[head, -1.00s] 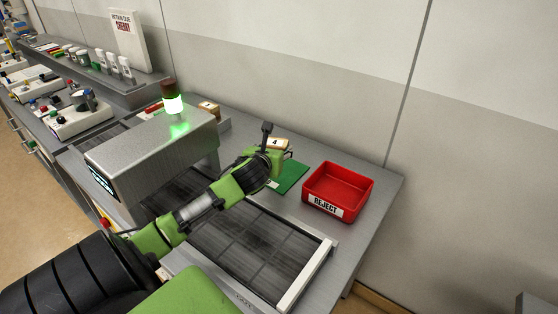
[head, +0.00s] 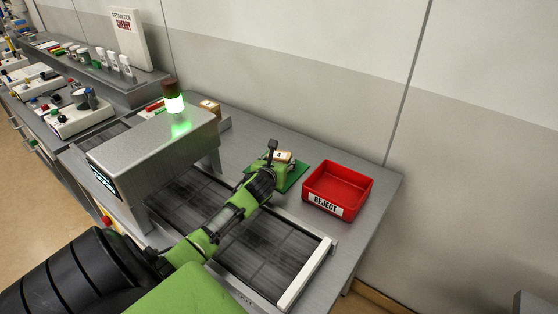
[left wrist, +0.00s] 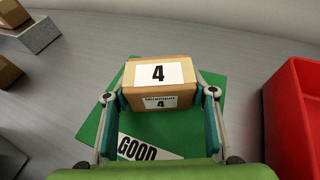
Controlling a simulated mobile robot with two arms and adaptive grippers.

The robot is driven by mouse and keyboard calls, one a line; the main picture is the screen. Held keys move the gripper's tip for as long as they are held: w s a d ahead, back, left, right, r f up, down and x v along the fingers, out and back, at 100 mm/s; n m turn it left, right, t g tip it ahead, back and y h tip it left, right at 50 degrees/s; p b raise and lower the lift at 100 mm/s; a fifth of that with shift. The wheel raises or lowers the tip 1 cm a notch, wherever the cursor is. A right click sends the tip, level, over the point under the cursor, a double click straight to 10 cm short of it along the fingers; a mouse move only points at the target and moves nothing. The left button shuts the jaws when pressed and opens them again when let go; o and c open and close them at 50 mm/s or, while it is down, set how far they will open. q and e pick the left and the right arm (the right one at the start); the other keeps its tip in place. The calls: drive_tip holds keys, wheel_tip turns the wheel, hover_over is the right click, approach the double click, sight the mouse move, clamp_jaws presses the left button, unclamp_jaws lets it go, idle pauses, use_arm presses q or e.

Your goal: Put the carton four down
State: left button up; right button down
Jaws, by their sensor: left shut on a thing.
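Carton four (left wrist: 159,84) is a small brown box with white labels marked 4. In the left wrist view it sits between the two fingers of my left gripper (left wrist: 160,98), which is shut on it. The carton is over the green mat (left wrist: 185,140) marked GOOD; I cannot tell whether it touches the mat. In the head view the carton (head: 283,156) shows above my left gripper (head: 272,162), with the green mat (head: 293,178) around and below. The gripper hides part of the carton and mat. My right gripper is not in view.
A red tray (head: 322,208) labelled REJECT stands right of the mat. A grey hooded machine (head: 150,148) with a lit green lamp (head: 174,104) spans the dark conveyor (head: 250,250). Another carton (head: 209,107) is behind the hood.

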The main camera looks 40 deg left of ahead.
use_arm(q)
drive_tip(key=o, duration=1.3)
drive_tip(key=shift+f, duration=0.15)
drive_tip(key=shift+c, duration=0.2)
drive_tip(key=shift+s+d+r, duration=0.1)
drive_tip(key=shift+s+r, duration=0.05)
drive_tip(key=shift+r, duration=0.05)
drive_tip(key=v, duration=1.1)
drive_tip(key=shift+s+r, duration=0.2)
drive_tip(key=shift+s, duration=0.1)
drive_tip(key=shift+d+f, duration=0.1)
